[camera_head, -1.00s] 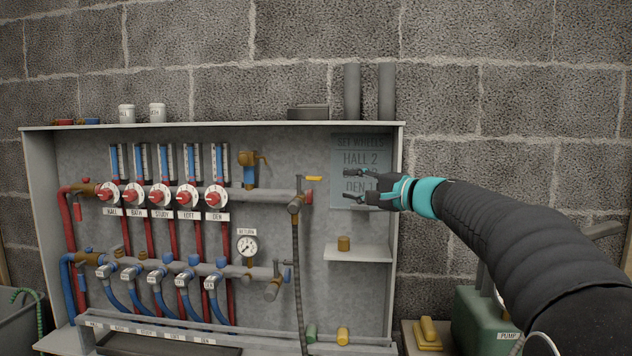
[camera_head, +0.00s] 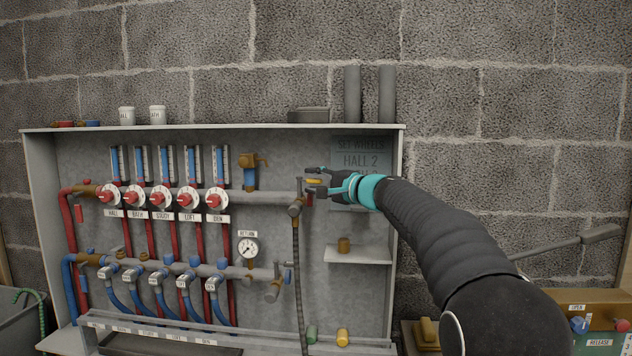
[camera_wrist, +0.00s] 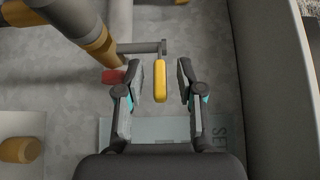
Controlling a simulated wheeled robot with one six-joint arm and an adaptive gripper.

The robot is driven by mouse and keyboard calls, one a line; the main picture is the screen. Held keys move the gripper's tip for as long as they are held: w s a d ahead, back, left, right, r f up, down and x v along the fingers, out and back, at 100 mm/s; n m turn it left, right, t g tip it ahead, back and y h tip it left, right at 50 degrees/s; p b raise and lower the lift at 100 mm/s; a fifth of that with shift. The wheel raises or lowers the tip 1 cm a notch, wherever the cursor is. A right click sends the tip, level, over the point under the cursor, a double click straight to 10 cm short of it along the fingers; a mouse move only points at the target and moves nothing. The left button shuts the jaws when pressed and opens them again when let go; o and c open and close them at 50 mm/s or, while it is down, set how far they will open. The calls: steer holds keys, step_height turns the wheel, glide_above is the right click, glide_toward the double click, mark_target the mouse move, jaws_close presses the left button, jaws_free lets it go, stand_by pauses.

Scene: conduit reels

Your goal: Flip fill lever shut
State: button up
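The yellow lever (camera_head: 314,182), which I take to be the fill lever, sits on the valve at the right end of the upper manifold pipe (camera_head: 262,197). In the wrist view the yellow handle (camera_wrist: 160,88) lies between my fingers, with a visible gap on each side. A grey crank-shaped stem (camera_wrist: 145,47) joins it. My gripper (camera_head: 312,180) is open around the lever; it also shows in the wrist view (camera_wrist: 159,75). In the head view the fingers partly hide the handle.
A red part (camera_wrist: 115,76) is close beside my left finger in the wrist view. A grey hose (camera_head: 297,265) hangs below the valve. A small shelf (camera_head: 358,254) carries a brass cap (camera_head: 344,244). The cabinet's side wall (camera_wrist: 262,90) rises at right.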

jaws_close()
steer(key=n+g+y+p, duration=0.1)
steer(key=w+n+g+p, duration=0.1)
steer(key=shift+d+r+g+y, duration=0.15)
steer(key=shift+g+y, duration=0.15)
steer(key=shift+y, duration=0.1)
steer(key=shift+w+n+g+y+p, duration=0.1)
steer(key=shift+n+g+y+p, duration=0.3)
steer(key=shift+n+g+p, duration=0.5)
steer(key=shift+f+m, duration=0.2)
steer(key=shift+m, duration=0.1)
jaws_free()
